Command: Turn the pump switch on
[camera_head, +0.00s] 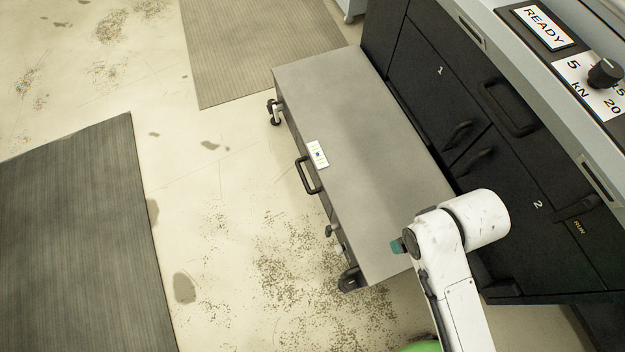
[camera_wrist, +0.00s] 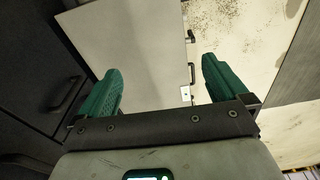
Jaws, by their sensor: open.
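I cannot tell for certain which fitting is the pump switch. Small knob-like fittings (camera_head: 331,230) show low on the left side of a grey-topped cart (camera_head: 340,110). My gripper (camera_wrist: 162,66) has two green fingers, spread apart with nothing between them. In the head view only a teal tip (camera_head: 398,246) shows beside my white arm, over the near end of the cart. The wrist view looks down past the fingers at the cart top (camera_wrist: 130,45) and a dark handle (camera_wrist: 191,72). A small white plate (camera_wrist: 185,93) shows between the fingers, well beyond them.
A dark cabinet with numbered doors (camera_head: 440,70) stands against the cart's right side. Its top panel bears a READY sign (camera_head: 544,27) and a black knob (camera_head: 605,73). A white card (camera_head: 317,153) is at the cart's left edge. Floor left of the cart is open, with mats (camera_head: 75,230).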

